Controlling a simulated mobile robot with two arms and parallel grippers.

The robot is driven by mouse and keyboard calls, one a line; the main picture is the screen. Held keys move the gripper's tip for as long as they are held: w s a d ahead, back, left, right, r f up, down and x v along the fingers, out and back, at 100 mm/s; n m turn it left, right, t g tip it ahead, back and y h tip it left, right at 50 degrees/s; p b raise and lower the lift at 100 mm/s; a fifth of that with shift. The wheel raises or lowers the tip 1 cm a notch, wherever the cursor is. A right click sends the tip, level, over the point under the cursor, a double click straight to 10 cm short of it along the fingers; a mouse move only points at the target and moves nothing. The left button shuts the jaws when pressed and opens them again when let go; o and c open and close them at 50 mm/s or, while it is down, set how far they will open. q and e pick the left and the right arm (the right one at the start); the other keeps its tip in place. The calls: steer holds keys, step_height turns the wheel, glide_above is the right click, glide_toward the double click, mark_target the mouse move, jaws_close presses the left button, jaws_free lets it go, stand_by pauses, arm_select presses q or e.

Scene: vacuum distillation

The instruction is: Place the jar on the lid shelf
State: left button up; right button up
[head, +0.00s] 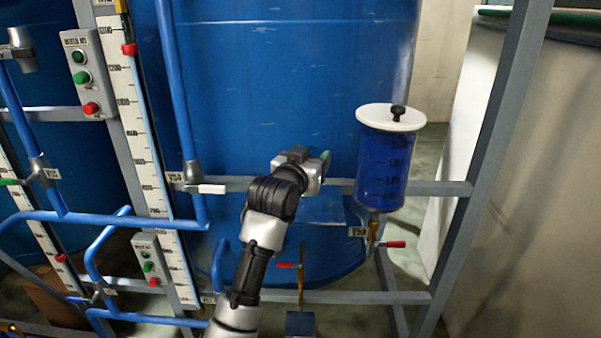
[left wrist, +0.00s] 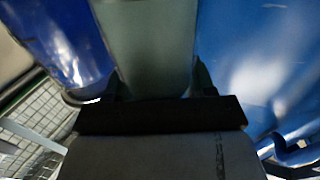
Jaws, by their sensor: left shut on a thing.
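My left gripper (head: 318,165) reaches in from below, in front of the big blue tank. It is shut on a pale grey-green thing, which I take to be the jar; it fills the space between the fingers (left wrist: 155,90) in the left wrist view (left wrist: 145,45). In the head view the gripper hides most of it, and only a green edge (head: 326,159) shows. A small flat blue-grey plate (head: 322,209), probably the lid shelf, lies just below the gripper on the frame. I cannot tell whether the jar touches it. My right gripper is out of view.
A blue graduated vessel (head: 383,175) with a white lid (head: 391,117) stands close right of the gripper. A grey frame post (head: 497,140) is farther right. Red-handled valves (head: 395,245) sit below. Blue pipes (head: 178,90) and a white-handled valve (head: 207,189) lie to the left.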

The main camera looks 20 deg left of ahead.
arm_select(q)
steer(key=a+f, duration=0.1)
steer(key=a+f+p, duration=0.1)
steer(key=f, duration=0.1)
steer(key=a+f+p, duration=0.1)
steer(key=f, duration=0.1)
steer(key=shift+w, duration=0.4)
steer(key=shift+w+f, duration=0.1)
steer(key=shift+f, duration=0.4)
steer(key=o, duration=1)
steer(key=shift+f, duration=0.1)
steer(key=shift+o, duration=0.2)
